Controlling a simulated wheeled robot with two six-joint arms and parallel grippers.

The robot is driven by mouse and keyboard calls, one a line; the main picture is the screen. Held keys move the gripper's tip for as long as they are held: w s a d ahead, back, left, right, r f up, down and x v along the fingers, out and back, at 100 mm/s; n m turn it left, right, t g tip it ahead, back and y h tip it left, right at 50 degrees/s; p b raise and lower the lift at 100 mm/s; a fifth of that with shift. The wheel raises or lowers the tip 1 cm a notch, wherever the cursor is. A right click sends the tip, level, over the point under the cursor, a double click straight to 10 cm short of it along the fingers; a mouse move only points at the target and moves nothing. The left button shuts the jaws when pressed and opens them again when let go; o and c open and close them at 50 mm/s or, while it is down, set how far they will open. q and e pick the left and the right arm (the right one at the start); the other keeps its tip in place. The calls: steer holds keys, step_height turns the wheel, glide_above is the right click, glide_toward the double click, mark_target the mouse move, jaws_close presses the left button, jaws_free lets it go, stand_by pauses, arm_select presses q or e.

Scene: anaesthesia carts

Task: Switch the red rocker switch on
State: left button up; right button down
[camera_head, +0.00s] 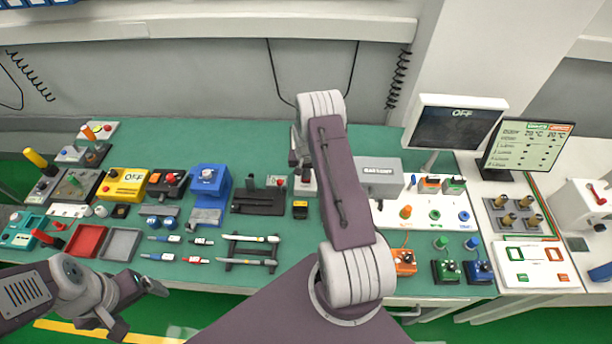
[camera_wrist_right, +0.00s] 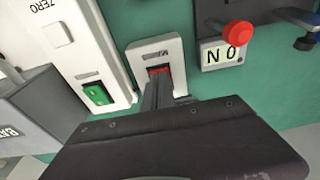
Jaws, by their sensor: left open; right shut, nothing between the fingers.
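The red rocker switch (camera_wrist_right: 158,70) sits in a white upright housing in the right wrist view, mostly covered by my fingers. Its white housing (camera_head: 305,187) shows in the head view, partly hidden behind my right arm. My right gripper (camera_wrist_right: 157,92) is shut and empty, with its fingertips directly in front of the red rocker; I cannot tell whether they touch it. In the head view my right gripper (camera_head: 296,152) is mostly hidden by its arm. My left gripper (camera_head: 137,306) is open and empty at the front left. A monitor (camera_head: 455,128) reads OFF.
Beside the housing are a green rocker (camera_wrist_right: 97,94) on a white panel and a red knob (camera_wrist_right: 238,34) above a small sign. A grey box (camera_head: 380,176) stands right of my right arm. Many devices crowd the green bench; its back strip (camera_head: 230,140) is clear.

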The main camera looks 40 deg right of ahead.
step_height(320, 180, up, 7)
steer(key=p, duration=0.4)
stand_by(0.4)
